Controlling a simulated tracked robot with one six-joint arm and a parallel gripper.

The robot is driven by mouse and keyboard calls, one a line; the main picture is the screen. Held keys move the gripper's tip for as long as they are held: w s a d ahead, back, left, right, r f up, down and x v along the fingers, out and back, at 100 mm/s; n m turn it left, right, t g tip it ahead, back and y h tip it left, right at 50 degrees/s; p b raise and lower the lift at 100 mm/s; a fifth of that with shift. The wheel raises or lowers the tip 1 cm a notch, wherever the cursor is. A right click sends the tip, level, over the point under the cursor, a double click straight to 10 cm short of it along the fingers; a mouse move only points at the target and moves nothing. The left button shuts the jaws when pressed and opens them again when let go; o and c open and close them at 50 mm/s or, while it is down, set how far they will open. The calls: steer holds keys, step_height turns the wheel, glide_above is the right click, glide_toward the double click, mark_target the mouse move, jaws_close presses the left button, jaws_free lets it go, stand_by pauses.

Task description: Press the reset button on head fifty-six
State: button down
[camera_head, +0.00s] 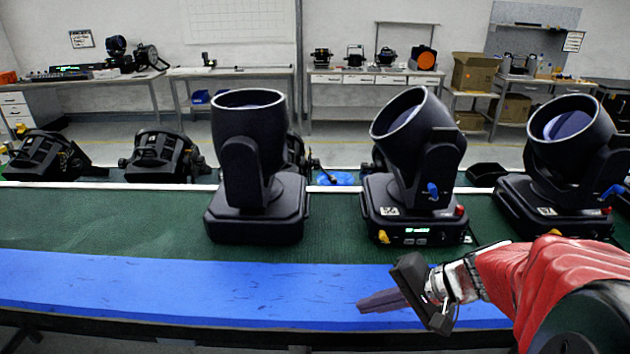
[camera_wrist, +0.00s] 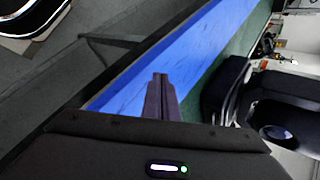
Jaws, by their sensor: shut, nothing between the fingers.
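Three black moving heads stand upright on the green bench: one at left (camera_head: 250,150), one in the middle (camera_head: 415,150) and one at right (camera_head: 570,160). The middle and right bases carry small white number labels, too small to read surely. The middle base has a lit green display (camera_head: 417,230), grey buttons (camera_head: 414,241) below it, a red knob (camera_head: 460,210) and a yellow plug (camera_head: 384,237). The right base is partly hidden by my arm. My gripper (camera_head: 362,306) is shut and empty over the blue front strip, in front of the middle head. Its fingers also show in the wrist view (camera_wrist: 160,80).
The blue strip (camera_head: 180,285) is clear to the left of my gripper. More black fixtures (camera_head: 160,155) lie on the bench behind, at left. A blue coiled item (camera_head: 335,178) lies behind, between the left and middle heads. Workbenches line the back wall.

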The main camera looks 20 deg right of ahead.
steer(key=d+m+t, duration=0.2)
steer(key=d, duration=0.3)
steer(key=w+d+m+t+h, duration=0.1)
steer(key=d+m+t, duration=0.1)
steer(key=d, duration=0.3)
steer(key=w+d+f+m+t, duration=0.1)
steer(key=d+m, duration=0.1)
steer(key=d, duration=0.2)
steer(key=shift+w+d+f+m+t+h, duration=0.1)
steer(key=shift+w+d+m+t+h, duration=0.05)
steer(key=shift+d+m+t+h, duration=0.2)
glide_toward(400, 245)
steer(key=shift+w+a+f, duration=1)
steer(key=shift+w+f, duration=0.1)
steer(key=shift+w, duration=0.15)
stand_by(1.0)
steer(key=shift+w+d+r, duration=0.1)
steer(key=shift+w, duration=0.15)
steer(key=shift+w+d, duration=0.15)
steer(key=shift+w, duration=0.2)
stand_by(0.9)
steer(key=shift+s, duration=0.2)
steer(key=shift+s+a, duration=0.25)
steer(key=shift+s, duration=0.35)
